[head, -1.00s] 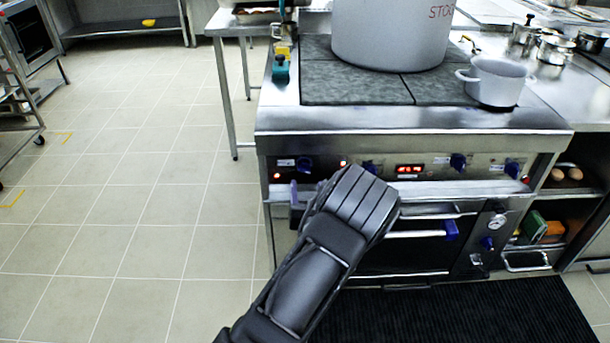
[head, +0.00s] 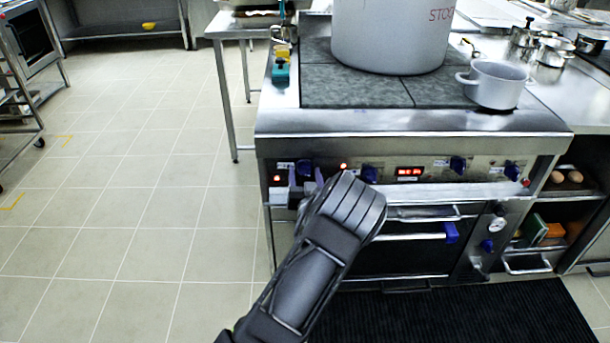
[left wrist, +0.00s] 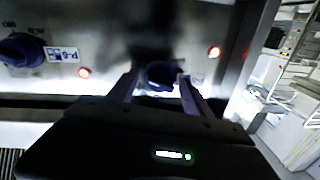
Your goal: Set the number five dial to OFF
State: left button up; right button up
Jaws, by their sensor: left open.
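The stove's front panel (head: 430,172) carries a row of dark blue dials. The leftmost dial (head: 305,167) also shows in the left wrist view (left wrist: 160,75), between the fingers of my left gripper (head: 306,184). The left gripper is open, one finger on each side of this dial; I cannot tell whether they touch it. A second dial (head: 369,173) sits to its right, partly behind the gripper, and shows at the left of the wrist view (left wrist: 22,50). The number labels are too blurred to read surely. My right gripper is not in view.
A large stockpot (head: 388,35) and a small pot (head: 494,83) stand on the stove top. A rail (head: 430,192) runs below the dials, above the oven door (head: 400,258). A dark mat (head: 470,318) lies in front. The floor at left is clear.

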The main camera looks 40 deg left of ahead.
pick_arm(q)
grip_shut()
dwell(0.5)
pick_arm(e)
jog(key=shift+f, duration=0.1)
